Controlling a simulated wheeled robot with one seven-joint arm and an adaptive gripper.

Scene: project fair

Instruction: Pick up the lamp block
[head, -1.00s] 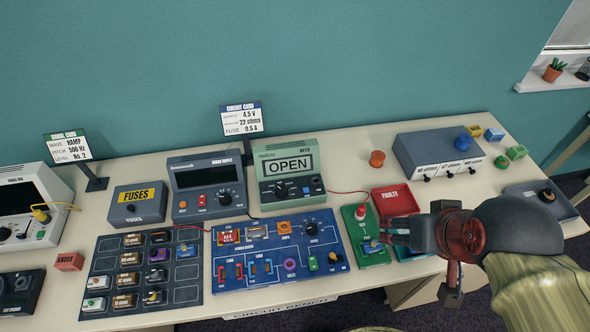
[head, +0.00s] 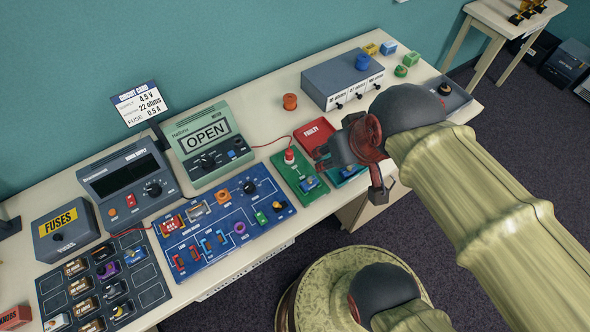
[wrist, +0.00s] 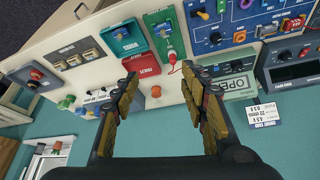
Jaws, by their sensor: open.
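I cannot tell for sure which block is the lamp block, as the small labels are unreadable. Small blue blocks sit on the green board (head: 289,167), where one (head: 310,182) is near its front end, and in the teal tray (wrist: 113,46), where another (wrist: 123,33) lies. More blocks sit in the black rack (head: 146,283) and on the blue circuit board (head: 262,196). My gripper (wrist: 160,84) is open and empty. In the head view it hangs by the red tray (head: 308,134) and hides part of the teal tray.
The meter (head: 208,143), power supply (head: 128,179) and fuse box (head: 66,228) stand along the back. A red lead runs from the meter to a red probe (head: 289,156) on the green board. An orange knob (head: 290,101) and grey switch box (head: 342,79) stand beyond the trays.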

